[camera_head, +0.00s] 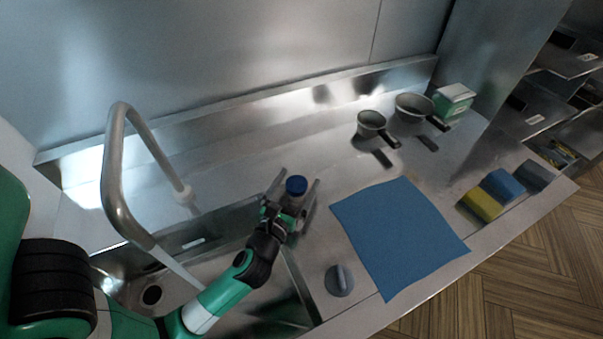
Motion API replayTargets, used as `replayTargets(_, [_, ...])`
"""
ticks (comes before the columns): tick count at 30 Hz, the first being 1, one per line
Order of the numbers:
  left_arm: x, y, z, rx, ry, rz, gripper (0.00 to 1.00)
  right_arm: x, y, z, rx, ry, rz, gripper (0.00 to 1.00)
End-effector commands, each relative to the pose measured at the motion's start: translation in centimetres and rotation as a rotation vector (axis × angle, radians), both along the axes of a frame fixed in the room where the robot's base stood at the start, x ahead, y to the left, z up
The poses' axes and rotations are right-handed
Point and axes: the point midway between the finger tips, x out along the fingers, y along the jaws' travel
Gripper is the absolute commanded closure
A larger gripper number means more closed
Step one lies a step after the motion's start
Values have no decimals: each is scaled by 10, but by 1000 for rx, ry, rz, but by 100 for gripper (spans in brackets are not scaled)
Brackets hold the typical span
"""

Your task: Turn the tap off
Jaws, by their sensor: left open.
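The tap is a tall curved metal pipe (112,165) at the left, rising from a pale base (183,194) behind the sink. A pale streak, apparently running water (178,268), slants from its outlet into the sink. A grey round knob with a raised grip (339,281) sits on the counter right of the sink; I cannot tell whether it belongs to the tap. Contact with the bottle is unclear. My right gripper is not in view.
The sink (287,290) lies under my left arm. A blue cloth (398,238) covers the counter right of the knob. Two small pans (371,123) (414,106) and a green-white box (453,101) stand at the back. Several sponges (502,186) lie at the right edge.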

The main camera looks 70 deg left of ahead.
Motion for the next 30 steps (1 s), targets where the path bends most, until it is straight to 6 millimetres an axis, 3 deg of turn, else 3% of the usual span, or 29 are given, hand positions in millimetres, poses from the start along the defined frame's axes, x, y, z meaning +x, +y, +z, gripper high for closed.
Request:
replayTargets(6, [19, 19, 0, 0, 0, 1, 2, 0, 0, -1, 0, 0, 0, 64])
replayTargets(15, [21, 21, 0, 0, 1, -1, 3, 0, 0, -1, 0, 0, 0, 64])
replayTargets(27, [21, 21, 0, 1, 1, -1, 75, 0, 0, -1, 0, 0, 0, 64])
replayTargets(30, [21, 21, 0, 0, 0, -1, 87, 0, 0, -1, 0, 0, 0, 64])
